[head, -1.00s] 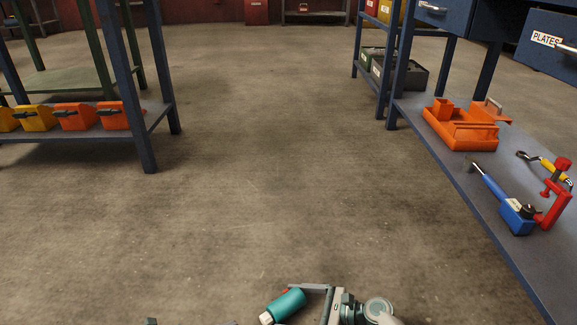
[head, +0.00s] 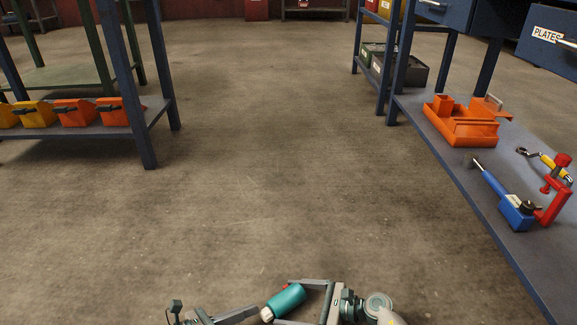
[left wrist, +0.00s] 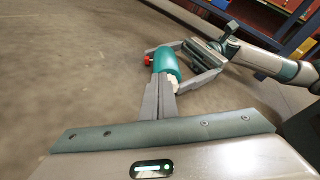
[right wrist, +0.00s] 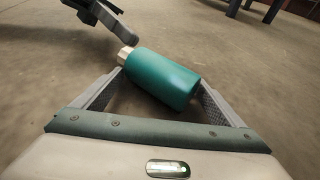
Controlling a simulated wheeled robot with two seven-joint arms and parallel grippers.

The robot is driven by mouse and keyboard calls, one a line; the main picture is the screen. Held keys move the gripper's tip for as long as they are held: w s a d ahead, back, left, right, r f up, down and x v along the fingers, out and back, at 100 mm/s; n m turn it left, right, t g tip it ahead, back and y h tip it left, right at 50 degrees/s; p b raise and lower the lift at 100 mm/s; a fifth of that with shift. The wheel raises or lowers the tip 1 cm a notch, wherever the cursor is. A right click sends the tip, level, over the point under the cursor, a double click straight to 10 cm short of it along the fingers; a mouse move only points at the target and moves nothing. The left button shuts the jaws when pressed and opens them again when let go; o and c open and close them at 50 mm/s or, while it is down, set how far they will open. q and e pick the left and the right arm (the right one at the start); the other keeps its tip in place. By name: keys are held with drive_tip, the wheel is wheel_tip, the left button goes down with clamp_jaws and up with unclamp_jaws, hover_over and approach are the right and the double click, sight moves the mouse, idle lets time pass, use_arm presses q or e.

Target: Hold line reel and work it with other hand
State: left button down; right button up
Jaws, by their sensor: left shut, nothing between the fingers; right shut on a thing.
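The line reel is a teal cylinder (head: 287,298) with a pale cap at one end and a small red part at the other; it also shows in the left wrist view (left wrist: 167,62) and the right wrist view (right wrist: 160,78). My right gripper (right wrist: 158,80) is shut on the reel's body, a finger at each side, and holds it above the floor. My left gripper (head: 256,310) is shut and empty, its fingertips close to the pale cap. In the left wrist view its fingers (left wrist: 164,80) overlap the cap end; I cannot tell whether they touch it.
A low shelf (head: 455,170) at the right holds an orange tray (head: 462,122) and blue, red and yellow tools. The concrete floor between is clear.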

sight(273, 310)
use_arm(q)
drive_tip(key=shift+w+d, duration=0.35)
drive_tip(key=shift+d, duration=0.05)
drive_tip(key=shift+s+d+f, duration=0.15)
drive_tip(key=shift+s+f, duration=0.1)
idle(0.8)
drive_tip(key=shift+s+d+r, duration=0.2)
drive_tip(key=shift+s+d, duration=0.05)
drive_tip(key=shift+s, duration=0.1)
drive_tip(key=shift+s+d+r, duration=0.15)
drive_tip(key=shift+s+d, duration=0.3)
drive_tip(key=shift+s, duration=0.15)
idle(0.4)
drive_tip(key=shift+w+a+r, duration=0.15)
drive_tip(key=shift+r, duration=0.3)
idle(0.5)
drive_tip(key=shift+a, duration=0.1)
drive_tip(key=shift+s+f+v, duration=0.1)
drive_tip(key=shift+f+v, duration=0.1)
drive_tip(key=shift+v, duration=1.2)
drive_tip(key=shift+s+f+v, duration=0.1)
drive_tip(key=shift+f+v, duration=0.1)
drive_tip(key=shift+v, duration=1.25)
drive_tip(key=shift+f+m, duration=0.1)
drive_tip(key=shift+m, duration=0.2)
